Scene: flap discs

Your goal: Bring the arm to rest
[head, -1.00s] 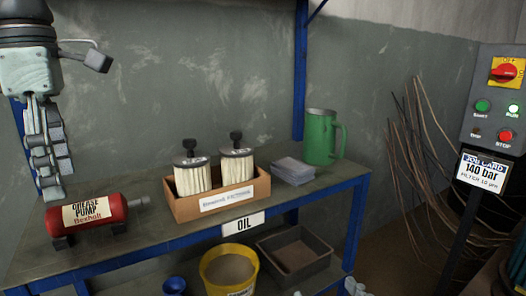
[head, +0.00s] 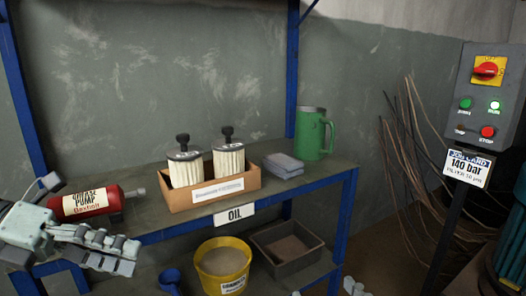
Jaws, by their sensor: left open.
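My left gripper (head: 128,256) is at the lower left of the head view, in front of the bench. Its pale fingers point right and stand apart, with nothing between them. It is below and in front of the red grease pump (head: 92,203), apart from the filter box. Small pale parts at the bottom edge look like the tips of my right gripper (head: 352,287); the rest is cut off, so its jaws cannot be judged.
On the bench stand a wooden box (head: 213,195) with two filters, a grey stack of cloths (head: 283,166) and a green jug (head: 311,136). Below are a yellow bucket (head: 222,265) and a dark tray (head: 291,253). A control panel (head: 483,100) stands right. The bench's front right is bare.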

